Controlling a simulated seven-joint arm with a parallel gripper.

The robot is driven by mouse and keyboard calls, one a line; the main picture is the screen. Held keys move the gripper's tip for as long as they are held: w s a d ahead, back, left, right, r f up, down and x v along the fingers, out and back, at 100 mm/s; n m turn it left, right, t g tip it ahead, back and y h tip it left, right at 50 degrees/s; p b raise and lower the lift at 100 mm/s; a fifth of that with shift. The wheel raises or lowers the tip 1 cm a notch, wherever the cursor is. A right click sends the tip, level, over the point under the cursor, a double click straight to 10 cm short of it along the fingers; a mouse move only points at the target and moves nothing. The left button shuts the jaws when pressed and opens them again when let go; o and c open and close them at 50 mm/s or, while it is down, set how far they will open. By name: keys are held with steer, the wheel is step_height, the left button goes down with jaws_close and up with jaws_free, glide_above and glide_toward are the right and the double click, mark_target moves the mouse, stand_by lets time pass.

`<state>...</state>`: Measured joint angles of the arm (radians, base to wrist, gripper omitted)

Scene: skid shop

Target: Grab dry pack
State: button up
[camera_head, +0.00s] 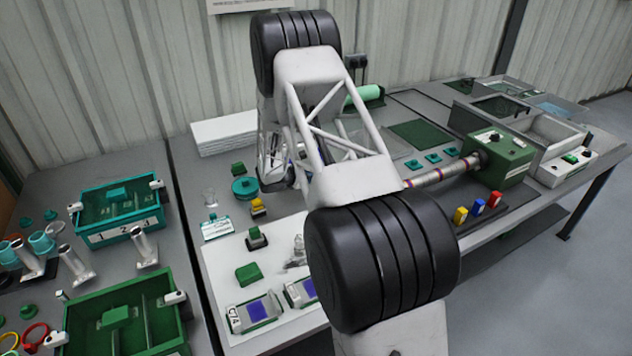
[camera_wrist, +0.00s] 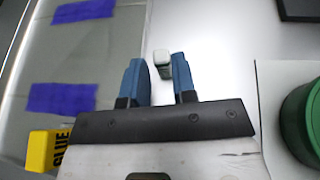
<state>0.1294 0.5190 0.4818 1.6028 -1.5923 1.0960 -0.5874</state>
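A small pale grey-white block (camera_wrist: 162,60), which may be the dry pack, shows in the wrist view between and just beyond my fingertips. My gripper (camera_wrist: 159,72) has two blue fingers, parted with a gap between them. The block lies close to the right finger; I cannot tell whether they touch. In the head view, my arm reaches over the bench and hides my gripper and the area under it. I cannot make out the block there.
A yellow block marked GLUE (camera_wrist: 40,150) is at lower left in the wrist view, and a green round thing (camera_wrist: 312,115) at right. The head view shows a green crate (camera_head: 85,236) at left and a green machine (camera_head: 500,158) at right.

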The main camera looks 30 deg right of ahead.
steer(key=shift+x, duration=2.2)
jaws_close()
step_height(320, 180, up, 10)
